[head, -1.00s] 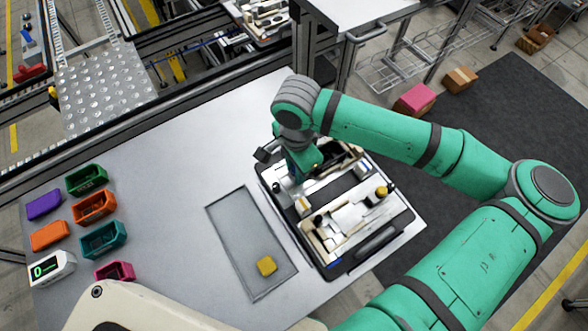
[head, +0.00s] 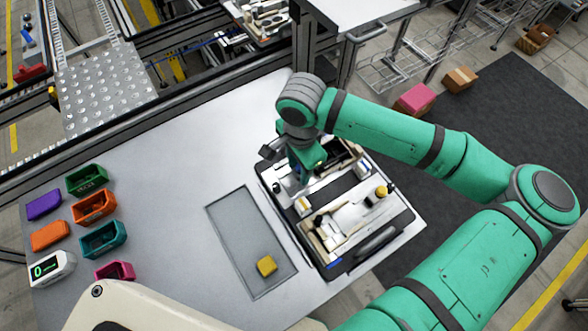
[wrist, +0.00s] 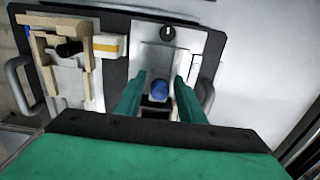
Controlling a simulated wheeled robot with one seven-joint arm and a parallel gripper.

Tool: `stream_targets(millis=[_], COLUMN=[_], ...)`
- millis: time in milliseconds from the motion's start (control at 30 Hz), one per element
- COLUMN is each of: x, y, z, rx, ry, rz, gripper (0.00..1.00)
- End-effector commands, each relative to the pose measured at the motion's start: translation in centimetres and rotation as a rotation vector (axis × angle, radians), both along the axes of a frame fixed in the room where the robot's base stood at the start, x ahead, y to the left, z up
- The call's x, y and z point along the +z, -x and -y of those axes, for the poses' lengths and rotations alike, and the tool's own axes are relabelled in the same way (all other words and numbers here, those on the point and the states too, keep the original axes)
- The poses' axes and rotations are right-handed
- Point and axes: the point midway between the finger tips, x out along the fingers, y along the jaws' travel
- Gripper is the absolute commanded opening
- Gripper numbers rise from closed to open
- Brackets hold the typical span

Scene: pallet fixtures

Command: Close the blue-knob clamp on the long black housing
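The pallet (head: 330,262) lies on the table with its fixtures. In the wrist view the blue knob (wrist: 160,87) of a clamp sits between the two fingers of my gripper (wrist: 158,90). The fingers are apart, with a gap on both sides of the knob. A dark part lies just below the knob and may be the black housing; most of it is hidden. In the head view my gripper (head: 300,180) is over the far left part of the pallet, and the arm hides the blue knob.
A yellow knob (head: 381,191) stands at the pallet's right. A grey tray (head: 228,228) holding a yellow block (head: 266,265) lies left of the pallet. Several coloured bins, one of them green (head: 87,178), stand at the table's left.

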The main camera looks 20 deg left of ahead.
Motion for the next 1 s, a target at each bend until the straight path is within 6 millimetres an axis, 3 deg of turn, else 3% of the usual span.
stream_targets(millis=[1000], x=[6.5], y=[0.0], z=[0.0], rx=[0.000], ry=[0.001], rz=[0.001], gripper=[0.36])
